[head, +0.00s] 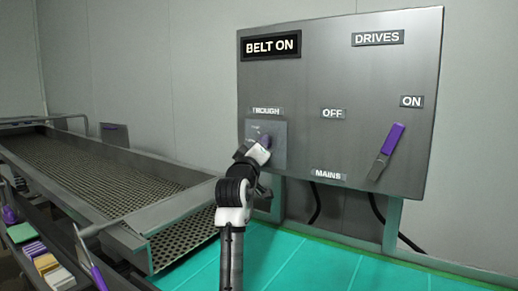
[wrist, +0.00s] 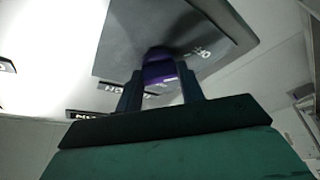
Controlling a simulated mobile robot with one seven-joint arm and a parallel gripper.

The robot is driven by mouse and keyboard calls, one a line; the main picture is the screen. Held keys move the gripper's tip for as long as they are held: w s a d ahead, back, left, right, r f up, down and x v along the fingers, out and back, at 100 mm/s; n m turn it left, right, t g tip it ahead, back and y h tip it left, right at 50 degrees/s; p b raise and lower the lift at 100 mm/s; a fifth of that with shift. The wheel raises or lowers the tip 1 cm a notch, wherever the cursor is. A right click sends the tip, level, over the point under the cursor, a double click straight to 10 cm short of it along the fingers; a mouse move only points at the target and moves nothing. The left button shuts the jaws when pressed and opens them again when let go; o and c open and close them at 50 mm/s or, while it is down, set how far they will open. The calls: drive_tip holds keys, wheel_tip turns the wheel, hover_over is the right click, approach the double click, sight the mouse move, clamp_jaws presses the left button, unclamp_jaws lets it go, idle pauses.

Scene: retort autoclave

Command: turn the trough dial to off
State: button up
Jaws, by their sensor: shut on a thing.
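The trough dial is a purple knob (head: 264,139) on a grey square plate (head: 280,157) under the TROUGH label (head: 266,111), at the left of the control panel. My gripper (head: 259,149) reaches up to it from below and hides part of the dial and plate. In the wrist view the purple knob (wrist: 158,71) sits between the two dark fingers of my gripper (wrist: 160,80), which are shut on it. Small markings (wrist: 202,53) show on the plate beside the knob, too blurred to read. Which marking the knob points at I cannot tell.
The grey panel (head: 330,65) carries a BELT ON sign (head: 272,45) and a purple-handled mains lever (head: 387,150), tilted up towards ON. A perforated trough (head: 100,165) runs along the left. Colored blocks (head: 45,262) lie at lower left. Teal surface (head: 300,262) lies below.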

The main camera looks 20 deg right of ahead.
drive_tip(key=shift+r, duration=0.1)
drive_tip(key=o, duration=1)
drive_tip(key=b+v, duration=0.6)
drive_tip(key=v, duration=0.8)
drive_tip(key=shift+d, duration=0.1)
